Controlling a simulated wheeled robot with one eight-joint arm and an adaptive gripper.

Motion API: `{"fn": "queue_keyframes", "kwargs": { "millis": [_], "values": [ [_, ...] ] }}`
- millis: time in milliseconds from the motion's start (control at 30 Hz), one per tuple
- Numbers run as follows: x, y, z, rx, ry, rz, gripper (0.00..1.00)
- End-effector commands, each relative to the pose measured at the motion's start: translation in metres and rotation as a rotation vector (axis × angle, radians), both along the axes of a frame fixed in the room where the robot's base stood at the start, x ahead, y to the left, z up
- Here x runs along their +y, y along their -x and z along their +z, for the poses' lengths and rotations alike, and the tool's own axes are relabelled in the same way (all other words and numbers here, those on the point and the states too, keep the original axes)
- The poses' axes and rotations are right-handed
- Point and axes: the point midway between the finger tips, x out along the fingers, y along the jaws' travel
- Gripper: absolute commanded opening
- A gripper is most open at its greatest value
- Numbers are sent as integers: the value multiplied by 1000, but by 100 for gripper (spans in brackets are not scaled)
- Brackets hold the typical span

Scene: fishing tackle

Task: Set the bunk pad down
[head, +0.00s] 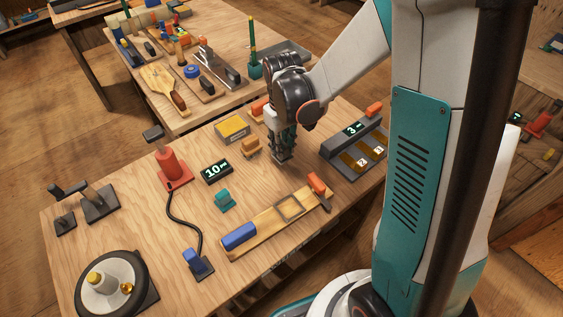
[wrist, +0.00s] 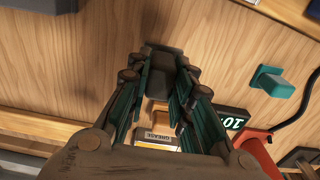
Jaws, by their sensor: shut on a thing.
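My gripper (head: 284,148) hangs over the back middle of the near wooden table, left of the grey console. In the wrist view my gripper (wrist: 166,75) has its two fingers closed on a dark grey block, which I take to be the bunk pad (wrist: 163,58). The pad (head: 281,161) shows as a small dark piece at the fingertips in the head view. It is low over the bare wood; I cannot tell whether it touches. The fingers hide part of it.
A tan block (head: 250,147) and yellow grease box (head: 232,129) stand to the left. A grey console (head: 355,150) is on the right. A long wooden board (head: 268,225) with a blue block lies in front. A display (head: 217,172) and teal block (head: 225,200) stand front left.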

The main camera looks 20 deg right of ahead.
Motion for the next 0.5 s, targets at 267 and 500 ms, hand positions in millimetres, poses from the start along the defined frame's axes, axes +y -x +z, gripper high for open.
{"fn": "queue_keyframes", "kwargs": {
  "millis": [267,500],
  "values": [
    [0,0,-22,0,0,0,0],
    [0,0,-55,0,0,0,0]
  ]
}}
